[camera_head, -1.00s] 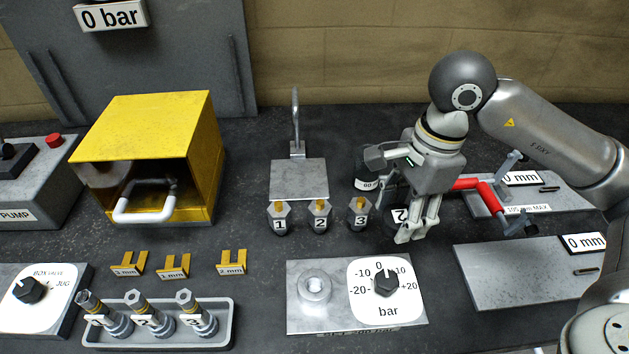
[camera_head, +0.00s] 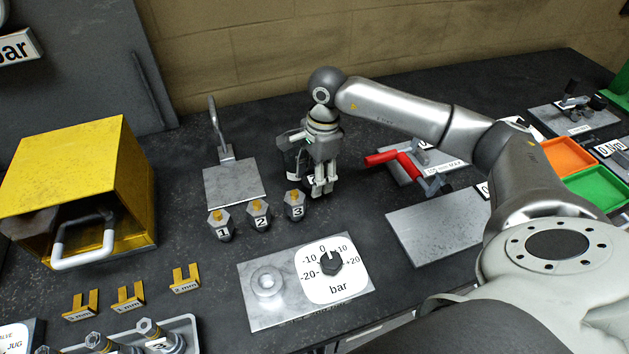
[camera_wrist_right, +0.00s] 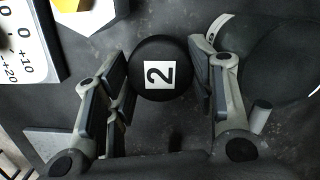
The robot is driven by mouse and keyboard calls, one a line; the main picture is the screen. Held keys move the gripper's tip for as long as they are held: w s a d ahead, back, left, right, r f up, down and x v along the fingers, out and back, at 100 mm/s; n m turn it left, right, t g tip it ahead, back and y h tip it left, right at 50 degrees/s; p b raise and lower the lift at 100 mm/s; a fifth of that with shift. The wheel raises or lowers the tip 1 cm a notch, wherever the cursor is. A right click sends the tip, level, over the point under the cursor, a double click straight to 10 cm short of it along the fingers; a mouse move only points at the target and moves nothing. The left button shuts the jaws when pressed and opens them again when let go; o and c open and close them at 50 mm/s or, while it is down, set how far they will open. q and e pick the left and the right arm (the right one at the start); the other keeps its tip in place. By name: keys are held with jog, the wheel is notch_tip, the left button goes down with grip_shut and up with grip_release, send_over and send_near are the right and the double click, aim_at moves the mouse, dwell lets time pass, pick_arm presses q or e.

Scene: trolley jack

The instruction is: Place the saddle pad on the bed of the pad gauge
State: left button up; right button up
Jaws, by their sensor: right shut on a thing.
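The saddle pad, a black disc with a white "2" label, shows in the right wrist view (camera_wrist_right: 159,70) between the fingers. In the head view my right gripper (camera_head: 322,188) is shut on it at the bench's back middle, right of the numbered plugs; the fingers hide most of the pad there. Whether it touches the bench is unclear. A bare grey plate (camera_head: 435,228), right of the gripper and apart from it, looks like the pad gauge's bed. Its display is mostly hidden by my right arm. My left gripper is not in view.
Several obstacles surround the gripper: plugs 1, 2 and 3 (camera_head: 258,214), a dark labelled container (camera_head: 291,164), and a red-handled device (camera_head: 394,160) on the right. The bar gauge plate (camera_head: 262,300) lies in front. Orange (camera_head: 563,157) and green (camera_head: 597,186) trays are far right.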

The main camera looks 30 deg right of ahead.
notch_tip(320, 180, down, 3)
jog(key=shift+w+f+p, duration=0.1)
jog(key=shift+p, duration=0.8)
jog(key=shift+f+b, duration=0.35)
jog(key=shift+b, duration=0.05)
jog(key=o, duration=0.8)
jog(key=shift+r, duration=0.1)
jog(key=shift+o, duration=0.2)
jog(key=shift+r, duration=0.1)
